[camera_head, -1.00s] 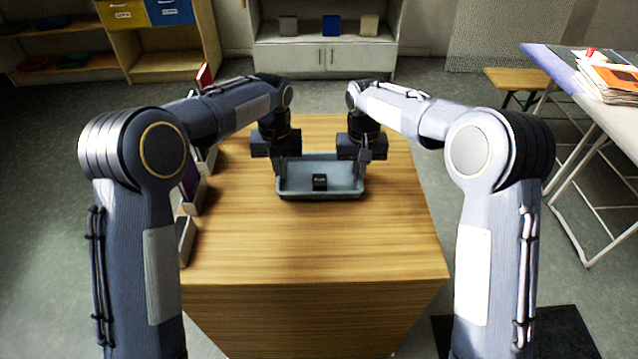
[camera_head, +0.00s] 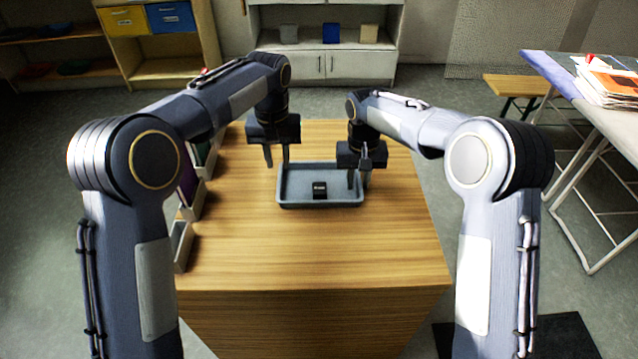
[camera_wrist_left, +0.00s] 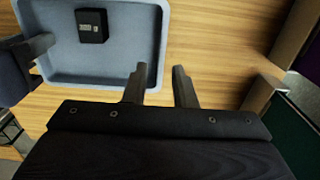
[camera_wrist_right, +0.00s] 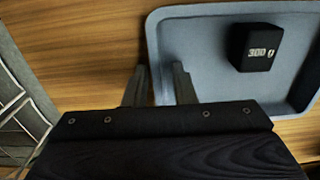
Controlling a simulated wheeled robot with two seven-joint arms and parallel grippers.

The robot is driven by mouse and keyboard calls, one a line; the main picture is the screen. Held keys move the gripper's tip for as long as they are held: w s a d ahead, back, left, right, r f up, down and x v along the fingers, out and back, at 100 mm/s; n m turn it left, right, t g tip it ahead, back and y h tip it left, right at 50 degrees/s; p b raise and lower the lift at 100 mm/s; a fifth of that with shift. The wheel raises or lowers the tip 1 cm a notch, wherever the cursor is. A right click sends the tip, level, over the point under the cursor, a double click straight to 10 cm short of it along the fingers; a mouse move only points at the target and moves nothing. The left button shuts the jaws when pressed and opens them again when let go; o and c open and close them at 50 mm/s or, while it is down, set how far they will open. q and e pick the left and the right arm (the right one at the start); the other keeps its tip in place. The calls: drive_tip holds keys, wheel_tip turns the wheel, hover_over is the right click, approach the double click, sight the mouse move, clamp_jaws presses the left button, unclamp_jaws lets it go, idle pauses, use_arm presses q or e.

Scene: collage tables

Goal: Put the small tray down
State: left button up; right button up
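The small blue-grey tray (camera_head: 320,203) looks to rest level on the wooden table. A small black block marked with "300" (camera_wrist_right: 256,47) sits inside it. My left gripper (camera_head: 277,157) is open and empty, raised by the tray's left end. Its fingers show apart, beside the tray rim, in the left wrist view (camera_wrist_left: 158,68). My right gripper (camera_head: 359,180) is at the tray's right end. In the right wrist view its fingers (camera_wrist_right: 160,67) stand apart, one outside and one inside the tray, with the rim between them. The gap shows they are open.
The wooden table (camera_head: 310,255) is clear in front of the tray. Upright book-like items in holders (camera_head: 183,240) line its left edge. A second table with papers (camera_head: 612,78) stands at the right. A white cabinet (camera_head: 325,66) stands behind.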

drive_tip(key=shift+r, duration=0.15)
use_arm(q)
wheel_tip(320, 180, up, 6)
drive_tip(key=shift+f, duration=0.1)
use_arm(e)
wheel_tip(320, 180, up, 12)
idle(0.6)
